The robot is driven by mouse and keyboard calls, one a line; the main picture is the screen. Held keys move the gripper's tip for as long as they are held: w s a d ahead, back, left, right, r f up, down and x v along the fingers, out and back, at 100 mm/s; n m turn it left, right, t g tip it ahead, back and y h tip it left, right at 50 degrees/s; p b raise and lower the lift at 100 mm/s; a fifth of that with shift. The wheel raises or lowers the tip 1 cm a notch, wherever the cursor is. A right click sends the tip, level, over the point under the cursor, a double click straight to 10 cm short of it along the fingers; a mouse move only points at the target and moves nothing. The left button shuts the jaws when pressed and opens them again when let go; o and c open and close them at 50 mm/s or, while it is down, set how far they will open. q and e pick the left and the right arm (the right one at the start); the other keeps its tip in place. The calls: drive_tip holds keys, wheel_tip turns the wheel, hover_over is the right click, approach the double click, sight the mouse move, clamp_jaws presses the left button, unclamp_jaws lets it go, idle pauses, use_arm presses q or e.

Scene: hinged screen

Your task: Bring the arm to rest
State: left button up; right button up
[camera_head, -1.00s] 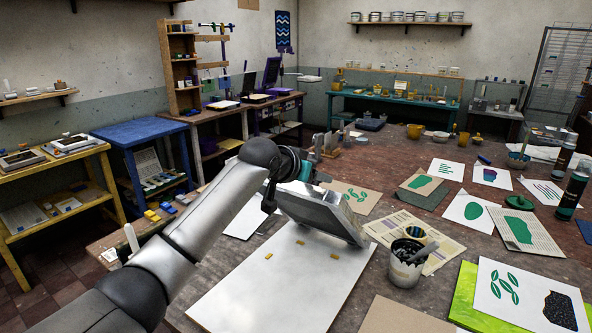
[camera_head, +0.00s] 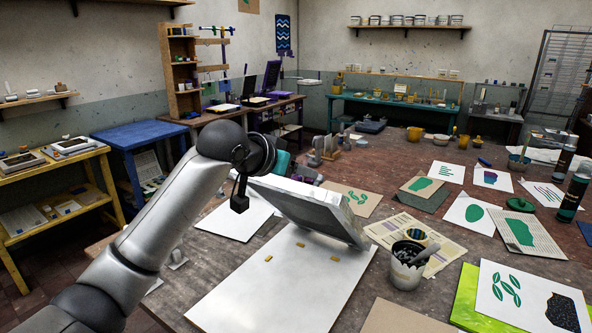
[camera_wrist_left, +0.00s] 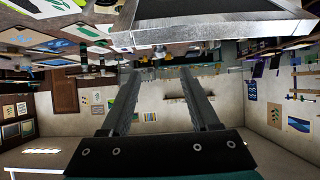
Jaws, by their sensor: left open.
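The hinged screen (camera_head: 308,212), a grey-framed panel, stands tilted up over the white baseboard (camera_head: 262,290). Its lower edge is at the right, and its raised edge is toward my left arm. My left arm comes in from the left, and its wrist is just behind the raised edge in the picture. My right gripper is not in view.
A pot with a tool (camera_head: 405,268) stands right of the baseboard. Printed sheets, bottles (camera_head: 575,190) and a green lid (camera_head: 519,205) lie or stand on the right of the table. A blue side table (camera_head: 140,132) and a yellow one stand at left.

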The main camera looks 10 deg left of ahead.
use_arm(q)
drive_tip(key=s+d+f+g+y, duration=0.1)
drive_tip(key=s+f+g, duration=0.1)
drive_tip(key=s+f, duration=0.75)
drive_tip(key=s+d+f+g, duration=0.15)
drive_tip(key=s+f, duration=0.45)
drive_tip(key=f, duration=0.6)
drive_tip(key=s+a+f+n+g+y, duration=0.1)
drive_tip(key=s+a+f, duration=0.15)
drive_tip(key=s, duration=0.55)
drive_tip(key=s+a+f+g+y, duration=0.15)
drive_tip(key=s+f, duration=0.25)
drive_tip(key=s, duration=0.4)
drive_tip(key=s+a+f+n+g+y, duration=0.15)
drive_tip(key=s+f, duration=0.25)
drive_tip(key=s, duration=0.4)
wheel_tip(320, 180, down, 29)
drive_tip(key=s+g+h+b, duration=0.1)
drive_tip(key=g+b, duration=0.1)
drive_tip(key=b, duration=0.6)
drive_tip(key=s+a+f+b, duration=0.1)
drive_tip(key=s+f+b, duration=0.2)
drive_tip(key=s+f, duration=0.5)
drive_tip(key=s+a+f+b, duration=0.1)
drive_tip(key=s+f+b, duration=0.3)
drive_tip(key=s+f, duration=0.4)
wheel_tip(320, 180, down, 6)
drive_tip(key=shift+a+r+m+g, duration=0.2)
drive_tip(key=shift+a+m+g, duration=0.15)
drive_tip(key=shift+m, duration=0.1)
